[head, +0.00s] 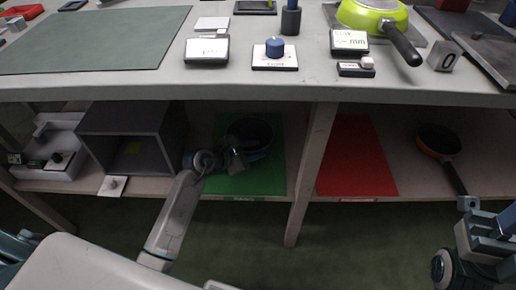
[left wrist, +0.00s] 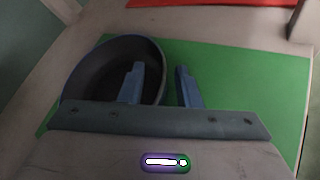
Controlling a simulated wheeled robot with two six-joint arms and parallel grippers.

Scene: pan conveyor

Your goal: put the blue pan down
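The blue pan (left wrist: 93,72), dark inside with a blue-grey rim, rests on the green mat (left wrist: 235,75) in the left wrist view. In the head view the pan (head: 256,131) is on the lower shelf, at the back of the green mat (head: 268,178), partly hidden by my left gripper. My left gripper (head: 240,158) reaches in over the mat. Its fingers (left wrist: 160,85) are apart, one overlapping the pan's inside and one outside its right rim in the picture. I cannot tell whether either touches the pan. My right gripper (head: 486,218) is at the lower right, away from the pan.
A red mat (head: 355,160) lies right of a shelf post (head: 312,165). An orange pan (head: 438,140) is further right. A grey open box (head: 130,135) stands left of the green mat. The tabletop above holds a green pan (head: 372,15) and several small devices.

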